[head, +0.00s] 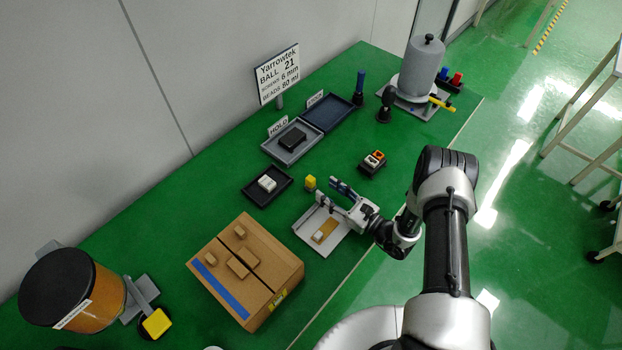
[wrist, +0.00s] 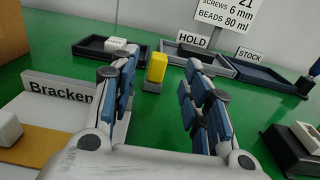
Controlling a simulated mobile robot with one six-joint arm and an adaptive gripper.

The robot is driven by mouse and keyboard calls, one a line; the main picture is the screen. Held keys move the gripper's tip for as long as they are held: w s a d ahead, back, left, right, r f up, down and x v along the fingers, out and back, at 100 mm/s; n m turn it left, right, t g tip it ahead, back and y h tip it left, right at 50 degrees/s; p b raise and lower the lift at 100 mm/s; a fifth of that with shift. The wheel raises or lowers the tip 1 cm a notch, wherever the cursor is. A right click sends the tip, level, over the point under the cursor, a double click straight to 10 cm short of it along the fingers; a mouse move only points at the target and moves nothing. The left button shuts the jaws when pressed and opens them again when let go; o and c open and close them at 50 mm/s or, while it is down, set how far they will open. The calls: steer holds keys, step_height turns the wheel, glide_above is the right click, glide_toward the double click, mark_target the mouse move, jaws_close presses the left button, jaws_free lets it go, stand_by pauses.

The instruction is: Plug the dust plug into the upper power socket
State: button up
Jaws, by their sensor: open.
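A small yellow block on a grey foot (head: 310,183), which may be the dust plug, stands upright on the green table. In the wrist view this yellow block (wrist: 156,68) appears between and beyond my fingertips, apart from them. My gripper (head: 329,191) is open and empty, low over the table, with its blue-padded fingers pointing toward the block; both fingers show in the wrist view (wrist: 160,78). A black block with an orange and a white insert (head: 372,161) lies to the right; I cannot tell whether it holds the power sockets.
A black tray with a white block (head: 254,198) and the grey HOLD tray (head: 275,148) lie behind. A grey "Bracken" stand (head: 330,247) is beside my gripper. A cardboard box (head: 215,275) is at lower left. Open table lies around the yellow block.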

mark_target(309, 177)
steer(key=b+x, duration=0.1)
steer(key=x, duration=0.7)
steer(key=shift+w+a, duration=0.2)
steer(key=shift+c, duration=0.3)
jaws_close()
stand_by(0.4)
